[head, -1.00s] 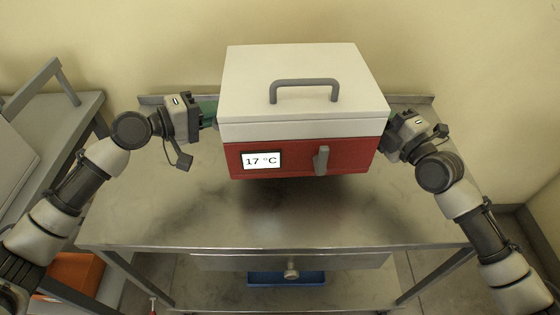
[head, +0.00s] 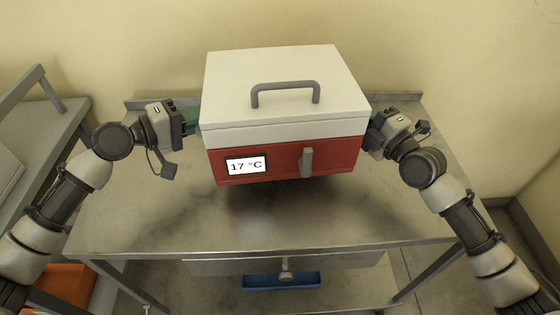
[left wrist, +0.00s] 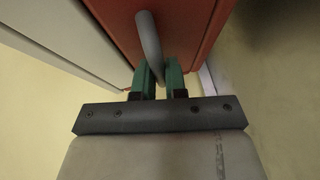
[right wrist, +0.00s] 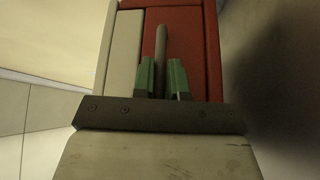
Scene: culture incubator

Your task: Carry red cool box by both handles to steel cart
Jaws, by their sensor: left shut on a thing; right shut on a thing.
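The red cool box (head: 285,160) has a white lid with a grey top handle, a grey front latch and a display reading 17 °C. It hangs level above the steel cart (head: 270,225), with a dark shadow under it on the cart top. My left gripper (head: 192,122) is shut on the box's left side handle, a grey bar that shows between the green fingers in the left wrist view (left wrist: 149,45). My right gripper (head: 372,135) is at the box's right side, shut on the right side handle (right wrist: 160,45). The gap under the box is hard to judge.
A grey table (head: 45,135) with a metal frame stands at the left. An orange bin (head: 65,283) is on the floor at the lower left. A blue tray (head: 280,281) is below the cart's drawer (head: 285,263). A wall is close behind the cart.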

